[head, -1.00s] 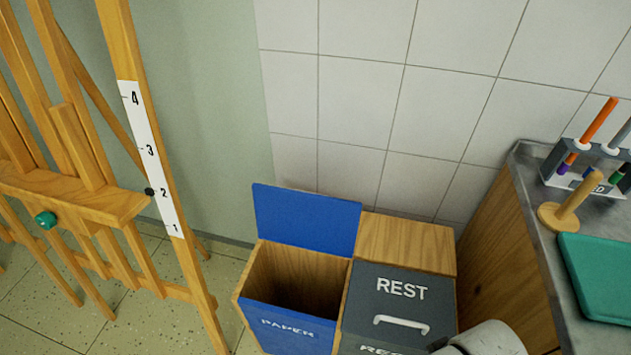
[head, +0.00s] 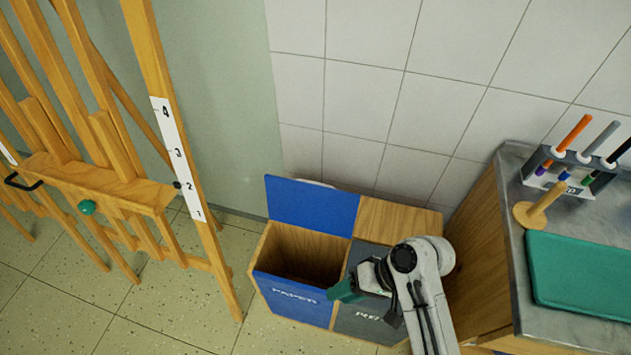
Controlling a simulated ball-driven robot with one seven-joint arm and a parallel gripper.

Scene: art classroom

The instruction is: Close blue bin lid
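The blue bin lid (head: 312,207) stands raised and open at the back of the wooden paper bin, against the tiled wall. The bin's blue front (head: 294,296) reads PAPER, and its opening (head: 300,253) shows an empty-looking wooden inside. My gripper (head: 338,290) reaches in from the right with a green finger part near the bin's front right edge, below and in front of the raised lid. It is apart from the lid. Whether its fingers are open or shut is not clear.
The grey REST bin (head: 372,324) adjoins on the right, mostly covered by my arm. A wooden easel (head: 165,130) stands at left. A counter (head: 510,230) at right holds a green mat (head: 580,275), a wooden peg stand (head: 538,208) and a marker rack (head: 575,165). Floor shows between easel and bins.

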